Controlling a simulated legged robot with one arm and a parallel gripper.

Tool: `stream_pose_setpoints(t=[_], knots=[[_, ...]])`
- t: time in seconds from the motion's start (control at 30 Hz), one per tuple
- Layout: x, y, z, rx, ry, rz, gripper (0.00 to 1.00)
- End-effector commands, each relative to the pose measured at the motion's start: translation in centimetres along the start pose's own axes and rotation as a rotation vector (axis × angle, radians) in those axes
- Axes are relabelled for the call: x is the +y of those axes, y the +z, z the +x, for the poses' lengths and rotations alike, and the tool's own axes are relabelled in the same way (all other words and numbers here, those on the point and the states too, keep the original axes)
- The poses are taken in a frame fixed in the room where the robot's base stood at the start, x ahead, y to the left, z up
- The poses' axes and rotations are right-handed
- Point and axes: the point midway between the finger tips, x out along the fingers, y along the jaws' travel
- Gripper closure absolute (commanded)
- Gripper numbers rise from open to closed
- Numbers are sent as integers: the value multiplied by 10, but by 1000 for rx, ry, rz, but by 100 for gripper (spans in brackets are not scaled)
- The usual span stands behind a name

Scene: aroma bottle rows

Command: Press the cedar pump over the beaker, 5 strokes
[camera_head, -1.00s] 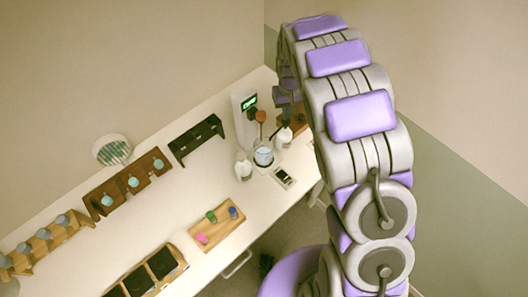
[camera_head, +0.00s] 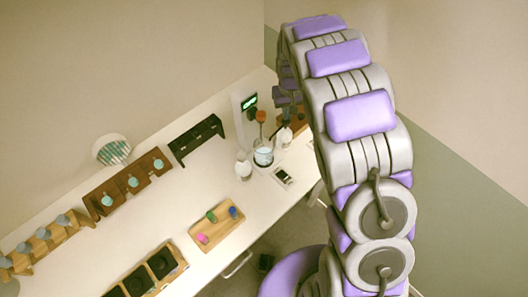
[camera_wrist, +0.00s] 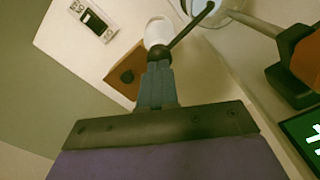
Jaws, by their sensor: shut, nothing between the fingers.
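In the wrist view my gripper (camera_wrist: 157,76) is shut and empty. Its tips are at the dark head of a white pump bottle (camera_wrist: 158,28); whether they touch it I cannot tell. A thin dark spout runs from that head to over the glass beaker (camera_wrist: 200,12). In the head view the beaker (camera_head: 263,157) holds pale liquid. One white pump bottle (camera_head: 286,136) stands to its right, under my arm, and another (camera_head: 243,170) to its left. No label is readable, so I cannot tell which is cedar. My gripper is mostly hidden there behind my arm.
A white stand with a green display (camera_head: 249,102) rises behind the beaker; the display (camera_wrist: 312,138) is close at right in the wrist view. A small device (camera_head: 283,176) lies before the beaker. A wooden tray (camera_head: 229,236) holds coloured pieces. A brown block (camera_wrist: 122,72) is beside the bottle.

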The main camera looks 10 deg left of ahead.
Motion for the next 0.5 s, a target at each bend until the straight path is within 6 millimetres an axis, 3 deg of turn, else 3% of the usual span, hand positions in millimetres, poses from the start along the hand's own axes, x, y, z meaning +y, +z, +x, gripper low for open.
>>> stream_pose_setpoints(t=[0.5], knots=[[0,0,15,0,0,0,100]])
